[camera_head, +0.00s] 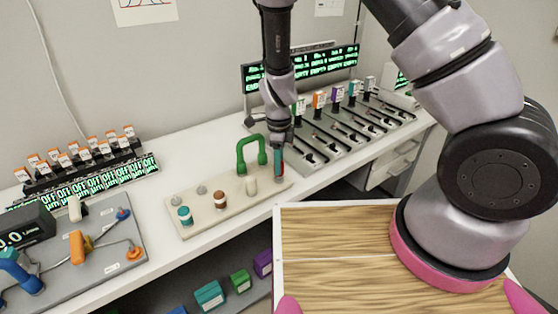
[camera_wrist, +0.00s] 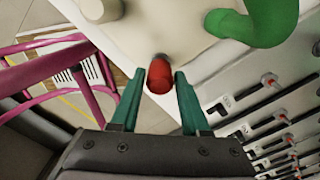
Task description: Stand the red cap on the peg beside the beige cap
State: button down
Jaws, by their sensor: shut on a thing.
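My gripper (camera_head: 279,173) is shut on the red cap (camera_head: 283,168) at the right end of the beige board (camera_head: 238,206). In the wrist view, the red cap (camera_wrist: 159,76) sits between the teal fingertips. The beige cap (camera_head: 251,186) stands upright on the board, just left of my gripper. A pale rounded shape, likely the beige cap (camera_wrist: 100,8), shows at the top left of the wrist view. Any peg under the red cap is hidden, and I cannot tell whether the cap touches the board.
A green arched handle (camera_head: 252,152) rises behind the beige cap, close to my gripper. A brown cap (camera_head: 220,200), a teal cap (camera_head: 185,215) and small grey knobs stand further left. A row of grey slider units (camera_head: 345,130) lies to the right.

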jog(key=shift+f, duration=0.75)
jog(key=shift+c, duration=1.5)
grip_release()
notch_tip(320, 180, up, 11)
jog(key=shift+f, duration=0.1)
